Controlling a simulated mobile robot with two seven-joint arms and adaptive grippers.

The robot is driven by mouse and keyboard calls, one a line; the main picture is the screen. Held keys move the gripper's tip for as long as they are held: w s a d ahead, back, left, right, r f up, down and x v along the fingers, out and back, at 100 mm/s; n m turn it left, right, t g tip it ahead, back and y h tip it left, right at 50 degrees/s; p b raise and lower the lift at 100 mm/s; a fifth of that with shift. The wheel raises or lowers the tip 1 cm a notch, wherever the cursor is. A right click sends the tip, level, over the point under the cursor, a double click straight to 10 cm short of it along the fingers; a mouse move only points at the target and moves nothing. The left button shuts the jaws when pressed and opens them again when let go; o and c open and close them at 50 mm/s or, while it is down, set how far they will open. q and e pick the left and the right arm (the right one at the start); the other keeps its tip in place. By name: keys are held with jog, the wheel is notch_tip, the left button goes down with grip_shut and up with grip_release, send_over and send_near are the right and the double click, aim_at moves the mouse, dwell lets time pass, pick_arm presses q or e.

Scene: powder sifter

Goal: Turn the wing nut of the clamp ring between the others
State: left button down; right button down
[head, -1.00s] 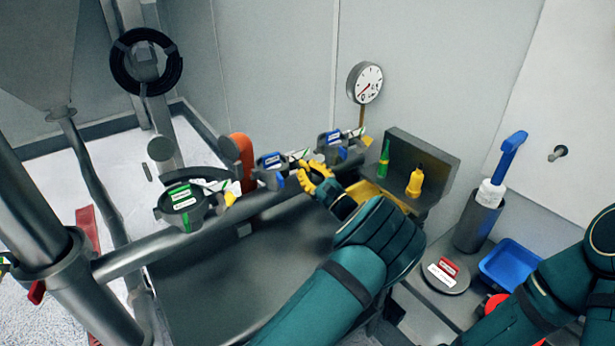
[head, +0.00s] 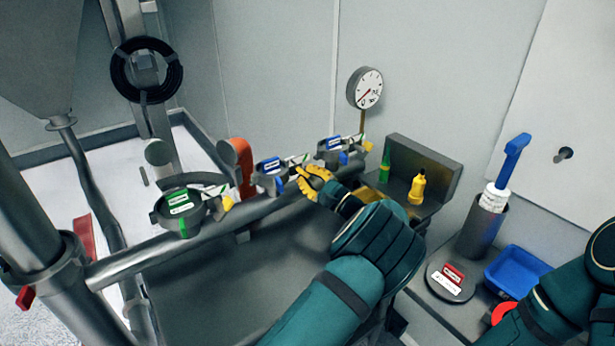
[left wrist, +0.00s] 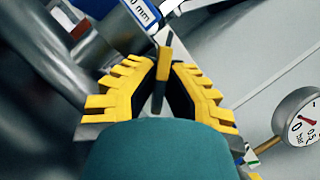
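Three clamp rings sit in a row along a grey pipe: a green-marked one (head: 181,208) at the left, a blue-marked one (head: 268,174) in the middle and another blue-marked one (head: 335,152) at the right. My left gripper (head: 307,180) is at the right side of the middle ring. In the left wrist view, a yellow wing nut (left wrist: 164,62) on a dark stem stands between the yellow fingertips of my left gripper (left wrist: 163,72). The fingers are close on both sides; whether they press on it is unclear. My right arm shows at the right edge, its gripper out of view.
An orange part (head: 238,160) stands behind the pipe between the left and middle rings. A pressure gauge (head: 367,88) stands behind the right ring. A grey box (head: 440,168) with green and yellow bottles, a brush holder (head: 480,226) and a blue tray (head: 517,270) are at the right.

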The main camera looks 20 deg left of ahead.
pick_arm(q)
jog(key=shift+r, duration=0.1)
jog(key=c, duration=1.1)
grip_release()
jog(key=shift+a, duration=0.1)
jog(key=v, duration=1.2)
